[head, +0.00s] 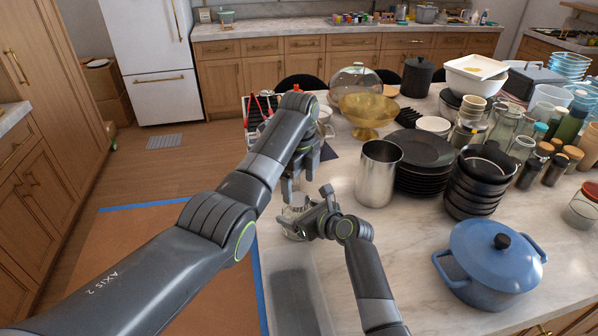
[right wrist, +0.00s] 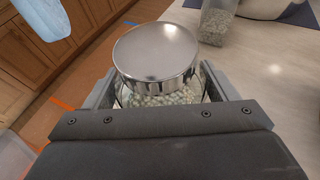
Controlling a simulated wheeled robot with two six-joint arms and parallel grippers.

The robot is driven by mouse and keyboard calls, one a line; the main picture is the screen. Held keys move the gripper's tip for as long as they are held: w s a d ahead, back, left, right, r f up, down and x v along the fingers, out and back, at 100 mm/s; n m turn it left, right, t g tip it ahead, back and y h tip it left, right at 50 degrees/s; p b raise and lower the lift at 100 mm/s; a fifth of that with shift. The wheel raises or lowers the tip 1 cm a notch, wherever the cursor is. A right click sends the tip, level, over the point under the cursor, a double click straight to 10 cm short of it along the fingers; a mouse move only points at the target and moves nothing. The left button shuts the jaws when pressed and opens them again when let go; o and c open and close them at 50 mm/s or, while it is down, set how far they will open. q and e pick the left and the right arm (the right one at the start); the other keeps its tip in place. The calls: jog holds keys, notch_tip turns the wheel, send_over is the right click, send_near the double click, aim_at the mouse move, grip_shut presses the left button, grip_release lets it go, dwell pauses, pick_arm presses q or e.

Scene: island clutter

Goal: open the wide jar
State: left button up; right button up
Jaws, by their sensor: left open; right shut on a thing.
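The wide jar is clear glass with pale beans inside and a broad shiny metal lid (right wrist: 156,52) on top. Its glass body (right wrist: 160,97) shows below the lid in the right wrist view. My right gripper (right wrist: 160,100) is shut on the body, one finger on each side. In the head view the jar (head: 295,212) stands at the counter's left edge, partly hidden by my right gripper (head: 306,222). My left gripper (head: 298,188) is open just above the jar, pointing down.
A clear shallow tray (head: 292,300) lies in front of the jar. A steel canister (head: 378,173) and stacked black plates (head: 425,165) stand to the right, with a blue pot (head: 490,262) nearer. Marble between canister and pot is clear.

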aim_at(299, 199)
pick_arm(q)
jog(key=shift+f, duration=2.15)
jog(key=c, duration=1)
jog(key=n, duration=0.7)
jog(key=shift+w, duration=0.1)
jog(key=shift+c, duration=0.2)
jog(key=o, duration=1.1)
